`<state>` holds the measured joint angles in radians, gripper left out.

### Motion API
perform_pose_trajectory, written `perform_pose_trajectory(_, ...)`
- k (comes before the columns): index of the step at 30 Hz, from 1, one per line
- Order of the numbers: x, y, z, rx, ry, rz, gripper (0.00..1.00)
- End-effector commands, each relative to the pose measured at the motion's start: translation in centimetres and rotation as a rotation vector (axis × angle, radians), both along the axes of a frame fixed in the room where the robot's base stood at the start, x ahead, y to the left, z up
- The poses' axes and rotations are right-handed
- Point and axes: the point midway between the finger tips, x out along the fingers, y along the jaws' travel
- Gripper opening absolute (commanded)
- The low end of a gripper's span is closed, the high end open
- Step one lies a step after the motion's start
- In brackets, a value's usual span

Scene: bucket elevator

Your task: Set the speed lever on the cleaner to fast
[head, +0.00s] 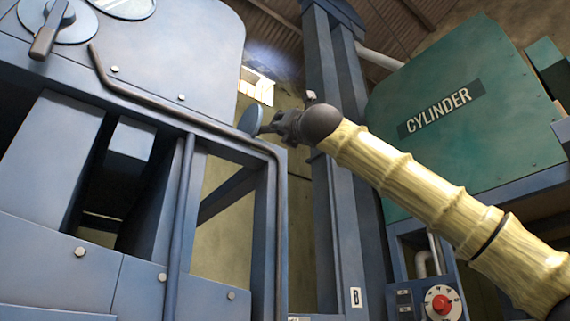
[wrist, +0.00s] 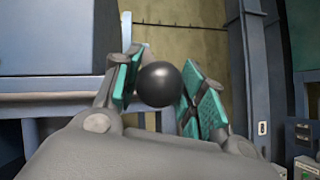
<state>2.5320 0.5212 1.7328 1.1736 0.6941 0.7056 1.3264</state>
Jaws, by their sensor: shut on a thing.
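The cleaner (head: 165,65) is the big blue machine filling the left of the head view. A round blue disc (head: 250,119) shows edge-on at its right side. My gripper (head: 270,125) is at this disc, with my arm reaching in from the lower right. In the wrist view, my gripper (wrist: 170,78) has its teal-padded fingers on either side of a black ball knob (wrist: 160,84), shut on it. The knob seems to be the end of the speed lever. The lever's rod and any speed marks are hidden, so its setting cannot be told.
A dark bent rail (head: 190,118) runs along the cleaner's front, left of my gripper. Another handle (head: 44,38) sits at the upper left. A blue column (head: 335,200) stands behind my gripper. The green CYLINDER machine (head: 460,140) and a red knob (head: 441,304) are at the right.

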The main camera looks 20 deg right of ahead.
Motion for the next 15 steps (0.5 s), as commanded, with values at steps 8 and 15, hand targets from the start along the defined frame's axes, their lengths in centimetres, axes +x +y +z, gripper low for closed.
perform_pose_trajectory(8,0.21,0.01,-0.21,0.0,0.004,-0.001,0.0)
perform_pose_trajectory(15,0.17,0.0,-0.18,0.0,0.002,0.0,0.63)
